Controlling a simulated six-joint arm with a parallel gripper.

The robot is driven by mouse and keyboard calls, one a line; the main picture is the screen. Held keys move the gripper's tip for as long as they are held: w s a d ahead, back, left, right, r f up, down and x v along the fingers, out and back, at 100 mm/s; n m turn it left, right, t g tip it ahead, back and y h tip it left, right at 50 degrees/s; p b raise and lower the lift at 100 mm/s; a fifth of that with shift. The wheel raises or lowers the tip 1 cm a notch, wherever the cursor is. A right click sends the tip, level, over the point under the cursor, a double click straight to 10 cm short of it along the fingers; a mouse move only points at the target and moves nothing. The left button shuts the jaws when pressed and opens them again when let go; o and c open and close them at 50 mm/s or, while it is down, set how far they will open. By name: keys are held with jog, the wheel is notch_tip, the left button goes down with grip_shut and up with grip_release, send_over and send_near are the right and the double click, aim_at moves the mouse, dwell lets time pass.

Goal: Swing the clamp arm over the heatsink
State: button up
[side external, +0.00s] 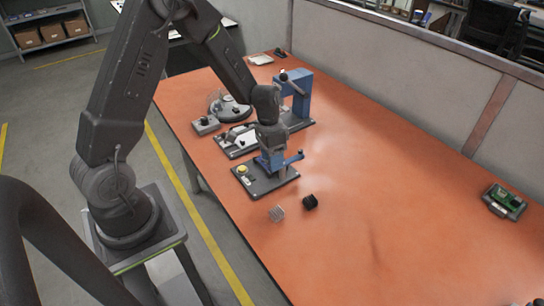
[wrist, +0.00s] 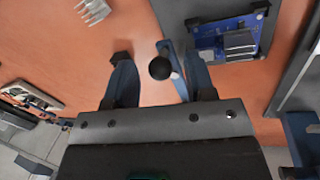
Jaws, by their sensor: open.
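The blue clamp arm (wrist: 172,58) ends in a black ball knob (wrist: 160,68). In the wrist view the knob sits between the two spread fingers of my gripper (wrist: 158,82), with space on both sides. A grey finned heatsink (wrist: 240,43) lies on a blue circuit board (wrist: 208,36) beside the clamp arm; the arm is not over it. In the side view the clamp arm (side external: 294,158) points right, out past the dark base plate (side external: 262,186). My gripper (side external: 270,152) is open above the fixture, and its fingertips are hard to make out there.
Other fixtures, including a blue press-like stand (side external: 300,90), stand behind. A green device (side external: 503,201) lies far right. The table's middle is clear.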

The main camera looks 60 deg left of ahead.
grip_shut()
jog(key=shift+d+n, duration=0.1)
jog(key=shift+n, duration=0.2)
dwell(0.4)
jog(key=n, duration=0.2)
jog(key=d+n, duration=0.1)
jog(key=shift+w+d+n+t, duration=0.1)
jog(key=shift+n+t, duration=0.3)
jog(key=shift+w+d+n+t+y, duration=0.35)
jog(key=shift+w+n, duration=0.2)
jog(key=shift+n, duration=1.7)
jog(key=shift+w+d+n+t+y, duration=0.25)
jog(key=shift+w+d+n, duration=0.25)
jog(key=shift+n, duration=1.7)
jog(key=shift+w+d+n+t+y, duration=0.35)
jog(key=shift+w+n, duration=0.2)
jog(key=shift+n, duration=1.7)
grip_release()
